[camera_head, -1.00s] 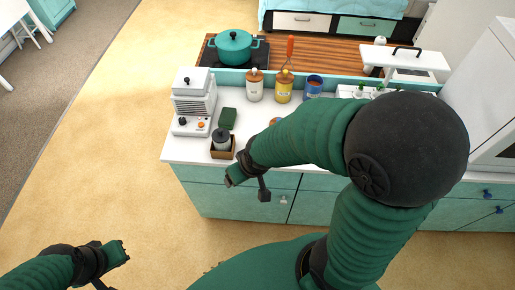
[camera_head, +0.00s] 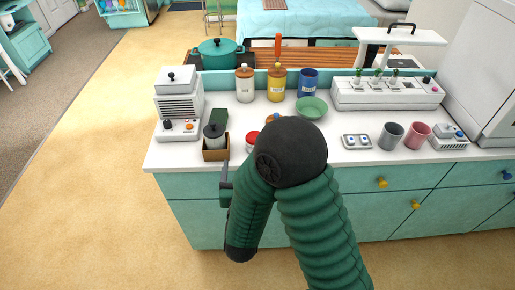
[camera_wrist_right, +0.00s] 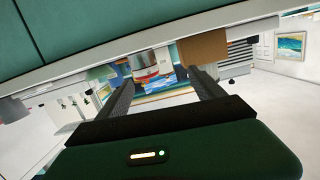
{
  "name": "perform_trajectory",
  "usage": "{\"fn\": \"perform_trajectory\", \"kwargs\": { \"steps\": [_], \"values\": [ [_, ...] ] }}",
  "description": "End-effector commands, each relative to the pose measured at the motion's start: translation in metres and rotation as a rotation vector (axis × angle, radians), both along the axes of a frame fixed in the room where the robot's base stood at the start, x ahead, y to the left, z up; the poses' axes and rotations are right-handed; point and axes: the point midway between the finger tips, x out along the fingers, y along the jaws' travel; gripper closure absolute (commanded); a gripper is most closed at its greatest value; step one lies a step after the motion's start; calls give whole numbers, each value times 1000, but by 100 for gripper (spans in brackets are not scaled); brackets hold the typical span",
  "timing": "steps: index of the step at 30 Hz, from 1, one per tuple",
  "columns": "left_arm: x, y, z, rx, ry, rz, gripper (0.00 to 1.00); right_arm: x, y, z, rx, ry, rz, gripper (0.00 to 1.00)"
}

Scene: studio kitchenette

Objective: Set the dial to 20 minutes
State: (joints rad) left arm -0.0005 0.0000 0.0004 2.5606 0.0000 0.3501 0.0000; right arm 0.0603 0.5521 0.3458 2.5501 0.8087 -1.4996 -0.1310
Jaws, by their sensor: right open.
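A white appliance (camera_head: 178,105) stands at the counter's left end, with a black knob (camera_head: 166,124) and an orange knob (camera_head: 190,127) low on its front. No minute markings can be read, so I cannot tell which control is the timer dial. A small white device with a blue knob (camera_head: 459,134) sits at the right. My right gripper (camera_head: 226,183) is at the counter's front edge, below the brown box, partly hidden by my arm. In the right wrist view my right gripper (camera_wrist_right: 162,82) is open and nothing shows gripped. My left gripper is out of view.
A brown box (camera_head: 216,154) holds a grey jar (camera_head: 214,135). A red-lidded jar (camera_head: 252,138), canisters (camera_head: 277,83) and a green bowl (camera_head: 312,107) stand nearby. Two cups (camera_head: 391,135) and a planter (camera_head: 388,93) are right. The counter's front edge (camera_head: 160,168) is bare at left.

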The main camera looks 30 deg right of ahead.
Motion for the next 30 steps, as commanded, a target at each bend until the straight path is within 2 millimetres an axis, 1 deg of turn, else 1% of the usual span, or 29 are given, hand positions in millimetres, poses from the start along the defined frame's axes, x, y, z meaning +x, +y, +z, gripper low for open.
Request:
{"fn": "perform_trajectory", "kwargs": {
  "steps": [1, 3, 6, 8, 10, 13, 17, 18, 19, 27, 30],
  "values": [
    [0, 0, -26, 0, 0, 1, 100, -7, -6, -20, -45, -34, -43, 23],
    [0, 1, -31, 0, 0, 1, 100, -15, -14, -15, -95, -76, -87, 23],
    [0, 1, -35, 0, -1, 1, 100, -19, -21, -9, -123, -102, -115, 23],
    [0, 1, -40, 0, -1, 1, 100, -18, -24, -10, -122, -106, -119, 23],
    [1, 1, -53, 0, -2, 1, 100, -14, -29, -13, -118, -107, -122, 23],
    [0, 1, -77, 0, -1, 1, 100, -6, -34, -17, -115, -110, -124, 23],
    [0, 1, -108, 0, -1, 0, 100, 2, -39, -15, -125, -111, -117, 23],
    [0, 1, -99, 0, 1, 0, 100, 11, -46, -7, -124, -105, -120, 23],
    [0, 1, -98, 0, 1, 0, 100, 17, -51, -6, -123, -103, -120, 23],
    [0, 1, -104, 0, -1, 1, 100, 73, -96, -6, -125, -103, -118, 23],
    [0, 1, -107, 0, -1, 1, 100, 91, -110, -6, -124, -102, -117, 23]
  ]
}}
